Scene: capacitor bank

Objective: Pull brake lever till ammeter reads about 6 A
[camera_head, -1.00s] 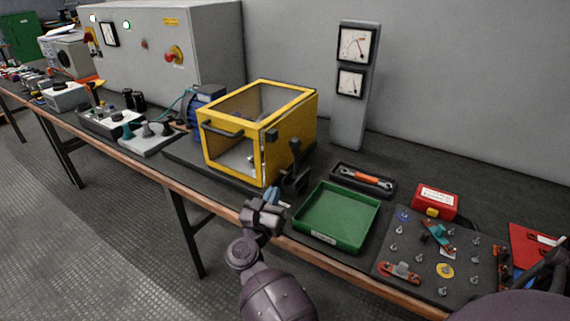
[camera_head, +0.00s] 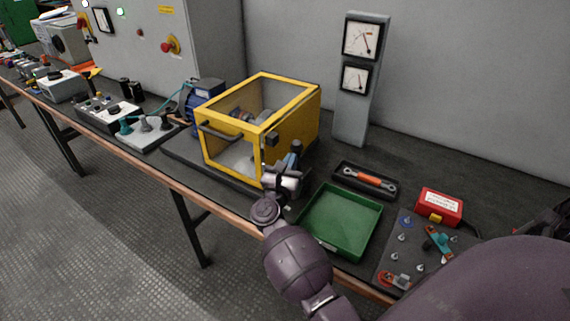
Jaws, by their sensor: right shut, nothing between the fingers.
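The black brake lever (camera_head: 297,146) stands at the right front corner of the yellow guard box (camera_head: 262,125). Only its knob shows clearly; its lower part is behind my gripper. My right gripper (camera_head: 292,163) is shut and empty, with its bluish fingertips close beside the lever. I cannot tell whether they touch it. Two dial meters sit on a grey post behind, an upper one (camera_head: 362,41) and a lower one (camera_head: 354,78). Their scales are too small to read, and I cannot tell which is the ammeter. My left gripper is not in view.
A green tray (camera_head: 341,222) lies just right of my right wrist. Behind it is a black holder with an orange-handled wrench (camera_head: 368,178). A red box (camera_head: 439,206) and a terminal board (camera_head: 397,262) are further right. A blue motor (camera_head: 206,98) is left of the box.

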